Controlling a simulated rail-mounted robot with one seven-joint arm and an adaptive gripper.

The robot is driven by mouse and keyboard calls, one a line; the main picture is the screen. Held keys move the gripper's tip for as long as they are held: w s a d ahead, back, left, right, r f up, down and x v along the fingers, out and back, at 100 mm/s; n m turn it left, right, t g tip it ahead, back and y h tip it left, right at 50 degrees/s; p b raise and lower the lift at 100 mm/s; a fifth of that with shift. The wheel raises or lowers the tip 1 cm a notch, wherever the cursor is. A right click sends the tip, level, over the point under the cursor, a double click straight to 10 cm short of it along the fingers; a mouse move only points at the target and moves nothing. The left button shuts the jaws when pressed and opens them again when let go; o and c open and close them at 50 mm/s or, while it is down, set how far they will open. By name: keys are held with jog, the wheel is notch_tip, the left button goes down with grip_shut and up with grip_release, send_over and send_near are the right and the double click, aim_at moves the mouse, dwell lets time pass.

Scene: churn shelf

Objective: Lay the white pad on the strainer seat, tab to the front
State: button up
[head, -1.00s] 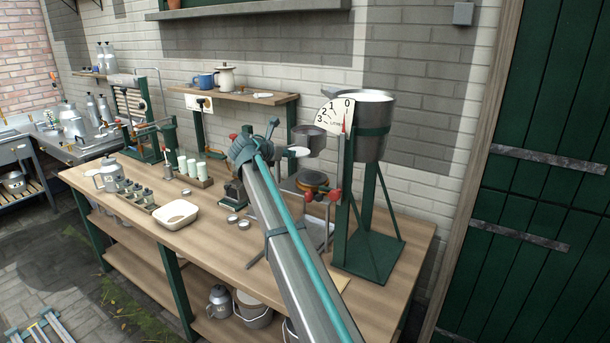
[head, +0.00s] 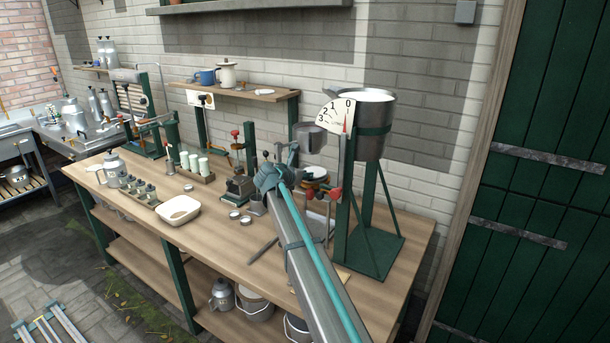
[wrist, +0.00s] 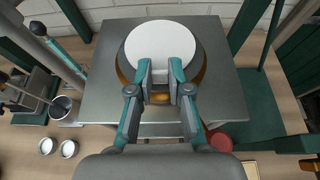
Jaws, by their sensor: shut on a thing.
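The white pad (wrist: 160,38) is a round disc seen from above in the wrist view. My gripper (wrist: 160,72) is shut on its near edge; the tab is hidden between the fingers. The pad lies over the strainer seat (wrist: 204,72), whose dark, brass-coloured rim shows at the pad's sides and below. I cannot tell whether pad and seat touch. In the head view the pad (head: 315,171) shows as a thin white disc just above the seat, partly behind my gripper.
A grey metal plate (wrist: 103,80) lies beneath the seat. A grey pan (head: 308,138) sits just above and behind. The green stand with the large pot (head: 376,110) rises close on the right. Small round lids (head: 234,214) and a white basin (head: 180,210) stand on the bench to the left.

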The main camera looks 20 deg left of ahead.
jog(key=shift+f, duration=0.15)
jog(key=o, duration=0.8)
jog(key=b+v, duration=0.2)
jog(key=v, duration=1)
jog(key=shift+r+b, duration=0.25)
jog(key=shift+b, duration=0.05)
